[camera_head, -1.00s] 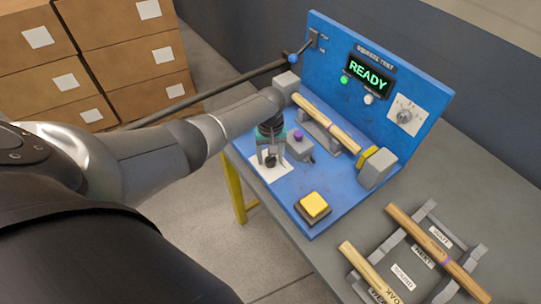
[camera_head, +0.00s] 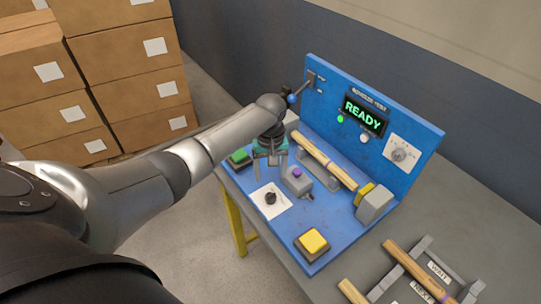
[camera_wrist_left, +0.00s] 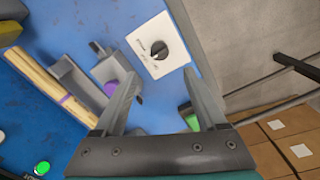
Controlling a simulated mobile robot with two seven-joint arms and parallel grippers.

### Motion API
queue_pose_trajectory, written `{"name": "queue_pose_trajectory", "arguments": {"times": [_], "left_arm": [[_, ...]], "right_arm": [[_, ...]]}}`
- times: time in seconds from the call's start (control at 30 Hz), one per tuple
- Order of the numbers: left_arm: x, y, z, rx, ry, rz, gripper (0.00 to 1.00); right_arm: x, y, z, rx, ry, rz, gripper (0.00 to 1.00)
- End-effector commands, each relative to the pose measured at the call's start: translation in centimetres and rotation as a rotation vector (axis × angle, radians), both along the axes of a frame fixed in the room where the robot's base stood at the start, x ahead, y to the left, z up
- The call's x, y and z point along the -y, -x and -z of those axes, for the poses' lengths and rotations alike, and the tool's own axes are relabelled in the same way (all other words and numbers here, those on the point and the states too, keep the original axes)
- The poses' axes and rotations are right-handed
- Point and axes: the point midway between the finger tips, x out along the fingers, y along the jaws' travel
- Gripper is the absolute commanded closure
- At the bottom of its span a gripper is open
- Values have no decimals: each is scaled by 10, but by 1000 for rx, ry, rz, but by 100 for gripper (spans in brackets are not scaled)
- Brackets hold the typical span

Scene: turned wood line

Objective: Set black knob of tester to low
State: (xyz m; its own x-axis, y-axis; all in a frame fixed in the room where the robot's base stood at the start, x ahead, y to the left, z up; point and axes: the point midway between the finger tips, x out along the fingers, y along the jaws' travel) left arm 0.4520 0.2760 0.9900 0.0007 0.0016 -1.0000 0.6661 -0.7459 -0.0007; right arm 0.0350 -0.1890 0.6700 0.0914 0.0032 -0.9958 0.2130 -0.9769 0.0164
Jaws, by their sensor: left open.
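The black knob (camera_head: 271,198) sits on a white plate (camera_head: 262,207) on the blue base of the tester (camera_head: 322,237). In the left wrist view the knob (camera_wrist_left: 159,50) is clear of my fingers, with a pale pointer mark; the small lettering around it is too small to read surely. My left gripper (camera_head: 269,171) is open and empty, above the base and behind the knob, apart from it. In the left wrist view its fingertips (camera_wrist_left: 163,74) lie just below the knob plate. My right gripper is not in view.
A grey box with a purple button (camera_head: 297,173) stands right of the knob. A green button (camera_head: 239,157) and a yellow button (camera_head: 313,241) flank it. A wooden rod (camera_head: 325,160) lies behind. The screen (camera_head: 366,112) reads READY. Cardboard boxes (camera_head: 130,60) stand at left.

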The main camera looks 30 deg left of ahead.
Motion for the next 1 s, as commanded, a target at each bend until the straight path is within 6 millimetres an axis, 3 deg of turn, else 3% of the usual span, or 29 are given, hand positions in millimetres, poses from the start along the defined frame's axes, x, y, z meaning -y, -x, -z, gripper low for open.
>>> {"name": "queue_pose_trajectory", "arguments": {"times": [0.1, 0.3, 1.0], "left_arm": [[0, -1, -24, 2, 1, 1, 26], [0, 0, -45, 1, 1, 0, 26], [5, 3, -44, 1, 2, 22, 26]], "right_arm": [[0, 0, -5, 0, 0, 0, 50], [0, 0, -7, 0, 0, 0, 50], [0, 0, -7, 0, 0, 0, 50]]}}
